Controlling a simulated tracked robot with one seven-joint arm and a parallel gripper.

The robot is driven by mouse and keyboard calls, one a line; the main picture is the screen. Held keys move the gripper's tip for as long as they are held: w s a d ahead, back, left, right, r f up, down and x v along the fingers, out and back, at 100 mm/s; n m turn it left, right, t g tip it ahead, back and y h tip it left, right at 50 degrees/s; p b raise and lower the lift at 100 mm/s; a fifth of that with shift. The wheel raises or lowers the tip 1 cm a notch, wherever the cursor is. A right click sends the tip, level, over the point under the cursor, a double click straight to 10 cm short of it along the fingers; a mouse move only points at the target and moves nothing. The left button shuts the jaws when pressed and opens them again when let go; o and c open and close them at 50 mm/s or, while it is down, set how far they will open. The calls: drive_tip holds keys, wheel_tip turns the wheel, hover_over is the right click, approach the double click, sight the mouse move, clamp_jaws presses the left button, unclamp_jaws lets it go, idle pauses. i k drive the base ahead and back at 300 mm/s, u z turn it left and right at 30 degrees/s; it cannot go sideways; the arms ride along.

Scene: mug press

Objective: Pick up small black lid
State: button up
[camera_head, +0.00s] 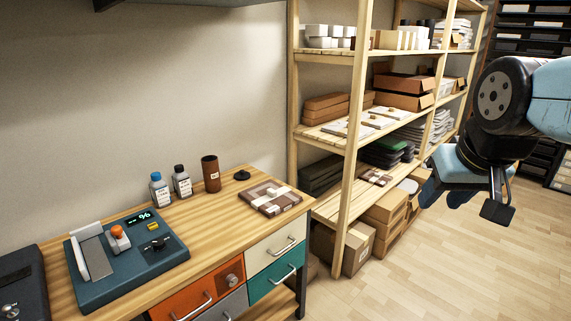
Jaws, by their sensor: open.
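The small black lid (242,175) lies on the wooden workbench (205,225), near its back edge. It is between a brown cylinder (211,174) and a flat brown parcel with white bands (270,198), apart from both. My gripper (466,201) is at the right of the view, pointing down, open and empty. It is far to the right of the lid, away from the bench, with the shelving behind it.
Two small bottles, one blue-capped (160,190) and one black-capped (182,181), stand left of the cylinder. A dark blue press device (150,262) sits at the bench's left. Wooden shelving (352,150) stands beyond the bench's right end. Open floor (430,270) lies at right.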

sight(241, 176)
drive_tip(key=z, duration=0.15)
drive_tip(key=i, duration=1.1)
drive_tip(key=u, duration=0.7)
drive_tip(key=i, duration=0.65)
drive_tip(key=u, duration=0.6)
drive_tip(key=k, duration=0.9)
drive_tip(key=u, duration=0.2)
drive_tip(key=i, duration=0.9)
drive_tip(key=z, duration=0.15)
